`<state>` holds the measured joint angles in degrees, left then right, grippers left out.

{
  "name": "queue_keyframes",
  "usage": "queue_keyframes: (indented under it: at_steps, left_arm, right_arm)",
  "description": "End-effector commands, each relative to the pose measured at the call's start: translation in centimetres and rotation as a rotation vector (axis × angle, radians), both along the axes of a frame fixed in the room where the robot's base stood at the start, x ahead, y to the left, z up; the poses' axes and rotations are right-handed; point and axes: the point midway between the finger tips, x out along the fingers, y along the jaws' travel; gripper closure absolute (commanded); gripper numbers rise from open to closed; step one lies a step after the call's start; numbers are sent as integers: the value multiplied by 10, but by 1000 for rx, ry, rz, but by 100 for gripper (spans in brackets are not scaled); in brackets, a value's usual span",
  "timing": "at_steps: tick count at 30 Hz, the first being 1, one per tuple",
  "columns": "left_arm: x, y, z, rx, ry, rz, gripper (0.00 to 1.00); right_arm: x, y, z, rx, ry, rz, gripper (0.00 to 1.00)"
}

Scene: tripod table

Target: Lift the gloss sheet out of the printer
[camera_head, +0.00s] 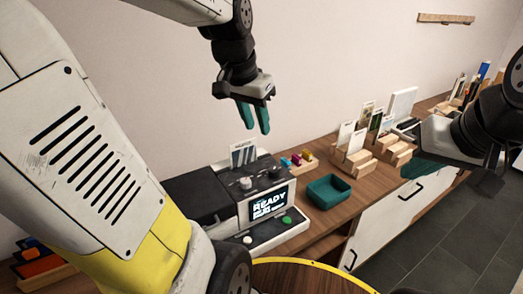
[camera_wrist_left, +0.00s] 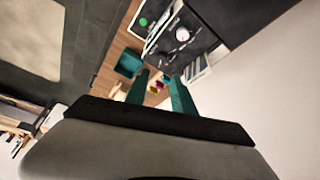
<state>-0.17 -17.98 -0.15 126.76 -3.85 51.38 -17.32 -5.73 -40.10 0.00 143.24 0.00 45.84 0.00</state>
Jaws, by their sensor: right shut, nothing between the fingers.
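The printer (camera_head: 265,195) is a grey and black machine on the wooden counter, with a lit screen reading READY. A sheet with a grey striped picture (camera_head: 243,153) stands upright at its back slot; it also shows in the left wrist view (camera_wrist_left: 196,70). My left gripper (camera_head: 255,117) hangs above the sheet, its teal fingers pointing down, apart and empty. The same fingers show in the left wrist view (camera_wrist_left: 161,90). My right gripper (camera_head: 430,168) is shut and empty at the right, over the counter's front edge.
Wooden racks with cards (camera_head: 355,162) stand further right. A round wooden table (camera_head: 310,278) with a yellow rim is in front.

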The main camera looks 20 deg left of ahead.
Motion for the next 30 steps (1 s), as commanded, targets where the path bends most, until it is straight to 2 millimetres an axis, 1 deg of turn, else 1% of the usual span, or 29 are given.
queue_keyframes:
  at_steps: [1,4,6,9,12,15,18,22,30]
  left_arm:
    - [20,9,-8,27,40,-35,70]
    - [54,27,-23,78,106,-123,70]
    - [76,41,-38,107,156,-185,70]
    - [103,59,-62,138,218,-268,70]
    - [123,74,-83,158,268,-337,70]
    - [135,84,-99,166,301,-385,70]
    - [140,89,-108,172,319,-411,70]
    - [141,91,-120,173,325,-418,70]
    - [138,91,-152,172,325,-418,70]
  right_arm:
    - [0,0,0,0,0,0,100]
    - [0,0,0,0,0,0,100]
    - [0,0,0,0,0,0,100]
    - [0,0,0,0,0,0,100]
    - [0,0,0,0,0,0,100]
    - [0,0,0,0,0,0,100]
    - [0,0,0,0,0,0,100]
    - [0,0,0,0,0,0,100]
    - [0,0,0,0,0,0,100]
